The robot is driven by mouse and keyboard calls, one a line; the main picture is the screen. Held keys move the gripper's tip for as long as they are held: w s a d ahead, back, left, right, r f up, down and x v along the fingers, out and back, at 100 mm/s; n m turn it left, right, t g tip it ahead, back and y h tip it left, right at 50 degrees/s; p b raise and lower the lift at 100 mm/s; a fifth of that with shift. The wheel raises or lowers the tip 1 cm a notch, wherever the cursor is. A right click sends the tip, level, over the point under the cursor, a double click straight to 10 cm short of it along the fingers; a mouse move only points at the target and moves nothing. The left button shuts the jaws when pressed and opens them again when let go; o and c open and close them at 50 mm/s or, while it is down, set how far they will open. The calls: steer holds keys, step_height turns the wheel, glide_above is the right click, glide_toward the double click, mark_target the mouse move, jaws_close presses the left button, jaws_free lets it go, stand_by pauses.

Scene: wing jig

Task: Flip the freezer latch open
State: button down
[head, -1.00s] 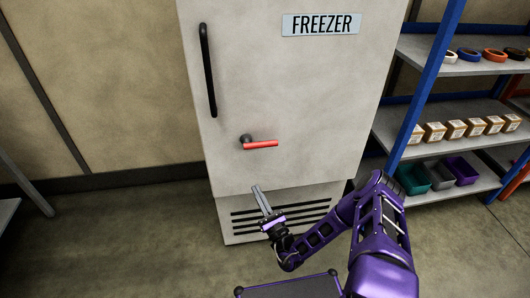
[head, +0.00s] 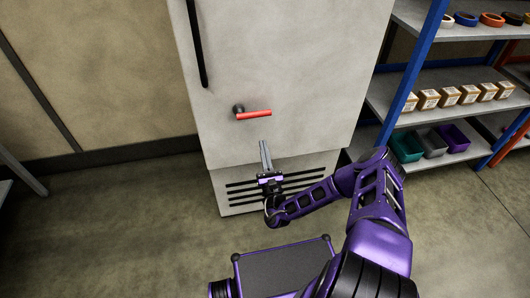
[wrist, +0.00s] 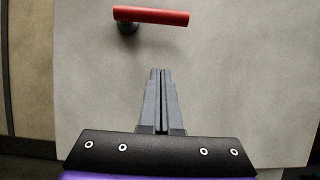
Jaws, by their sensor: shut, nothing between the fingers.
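The freezer (head: 300,75) is a tall pale cabinet in front of me. Its latch (head: 254,114) is a red lever on a dark round pivot at the lever's left end, and it lies about level. In the wrist view the latch (wrist: 152,15) is at the top, above the fingertips. My gripper (head: 264,144) is shut and empty, with its fingers pointing up, just below the latch in the picture. The shut fingers (wrist: 161,72) also show in the wrist view, with a visible gap to the lever.
A long black door handle (head: 196,45) is above and left of the latch. A vent grille (head: 240,187) is low on the freezer. A blue-framed shelf rack (head: 425,60) with boxes and bins stands at the right. Floor is open at the left.

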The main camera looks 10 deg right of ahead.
steer(key=shift+w+r, duration=0.75)
steer(key=shift+r, duration=0.35)
steer(key=shift+w+r, duration=0.75)
steer(key=shift+r, duration=0.3)
steer(key=shift+w+r, duration=0.75)
steer(key=shift+r, duration=0.35)
steer(key=shift+d, duration=0.1)
steer(key=shift+r+n+p, duration=0.2)
steer(key=shift+n+p, duration=0.15)
steer(key=shift+n, duration=0.15)
